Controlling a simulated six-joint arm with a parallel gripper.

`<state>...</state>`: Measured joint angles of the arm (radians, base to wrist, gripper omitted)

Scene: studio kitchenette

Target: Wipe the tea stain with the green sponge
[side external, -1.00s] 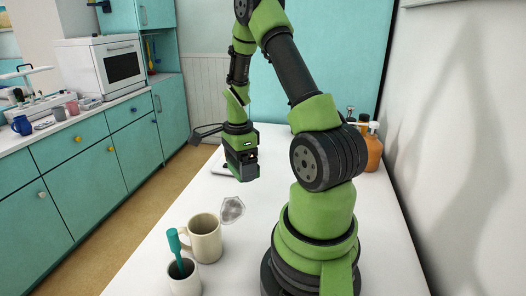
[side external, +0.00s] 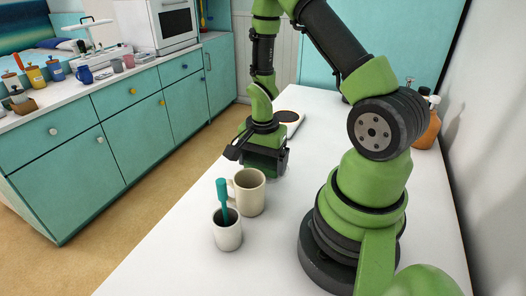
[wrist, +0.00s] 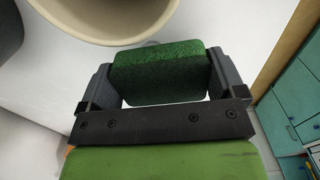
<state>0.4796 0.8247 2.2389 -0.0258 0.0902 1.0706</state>
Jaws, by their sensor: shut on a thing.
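My gripper (wrist: 160,78) is shut on the green sponge (wrist: 158,76), which sits between its two dark fingers in the wrist view. In the side view my gripper (side external: 264,168) is low over the white table (side external: 181,240), just behind the beige mug. I cannot tell whether the sponge touches the table. The tea stain, a grey patch in the earlier side frame, is hidden behind my gripper there now. A faint grey mark (wrist: 150,43) at the sponge's far edge in the wrist view may be part of it.
The beige mug (side external: 251,194) stands close to my gripper, its rim (wrist: 105,37) near the sponge in the wrist view. A white cup (side external: 228,236) holding a teal-handled tool (side external: 222,196) stands in front. An orange-brown bottle (side external: 429,130) is at the back right.

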